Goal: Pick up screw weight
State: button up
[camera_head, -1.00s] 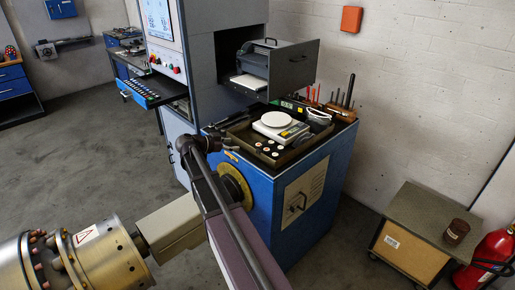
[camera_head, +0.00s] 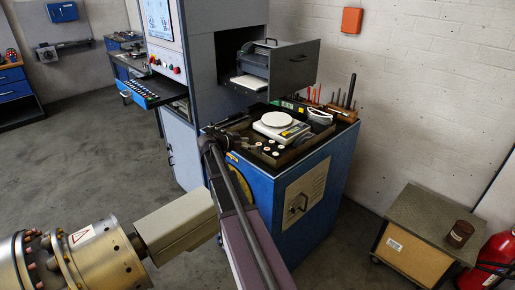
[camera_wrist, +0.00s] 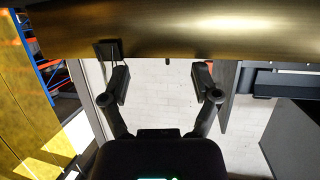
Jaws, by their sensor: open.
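Several small round pieces with pale and reddish tops (camera_head: 276,153) stand in the front of a dark tray (camera_head: 289,158) on the blue cabinet. They are too small to tell for sure which is a screw weight. My gripper (camera_wrist: 164,82) is open in the wrist view, its two dark fingers well apart with nothing between them. In the head view my arm's end is at the tray's left side, and its fingers are hard to make out. No screw weight can be made out in the wrist view.
A scale with a round white pan (camera_head: 277,119) stands in the tray behind the small pieces. The grey machine's open drawer (camera_head: 291,72) juts out above. Upright tools (camera_head: 344,101) stand at the back right. A brass-coloured curved surface (camera_wrist: 200,30) crosses the top of the wrist view.

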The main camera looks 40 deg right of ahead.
aim_at(259, 143)
jog(key=shift+d+f+b, duration=0.55)
jog(key=shift+d+b, duration=0.05)
jog(key=shift+d, duration=0.25)
jog(key=shift+b+x, duration=0.5)
jog(key=shift+x, duration=1.05)
jog(key=shift+s, duration=0.1)
jog(key=shift+o, duration=0.9)
jog(key=shift+r, duration=0.1)
jog(key=c, duration=0.6)
grip_shut()
jog(key=shift+r, duration=0.1)
